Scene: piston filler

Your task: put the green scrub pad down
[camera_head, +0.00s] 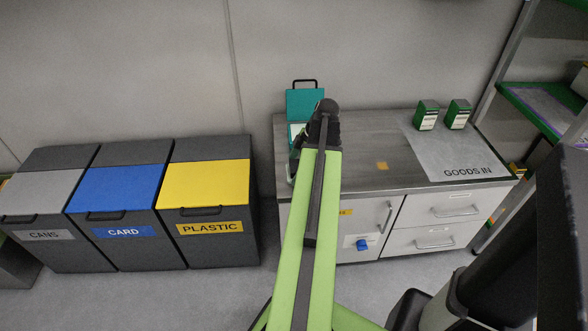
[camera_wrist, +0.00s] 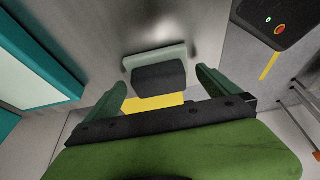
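A pale green slab (camera_wrist: 157,56) with a dark block (camera_wrist: 158,80) against it, which looks like the scrub pad and its grip, is against the grey surface in the wrist view. My gripper (camera_wrist: 160,77) has its two dark green fingers apart, one on each side of the block. Gaps show between the fingers and the block. In the head view my gripper (camera_head: 318,128) is over the left part of the counter (camera_head: 365,135), next to the teal box (camera_head: 304,103). My arm hides the pad there.
The open teal box is close on the left in the wrist view (camera_wrist: 35,58). A dark panel (camera_wrist: 279,17) with buttons is on the right. Two green cartons (camera_head: 427,115) stand by the GOODS IN mat (camera_head: 440,150). The counter's middle is mostly clear. Bins (camera_head: 205,185) stand left.

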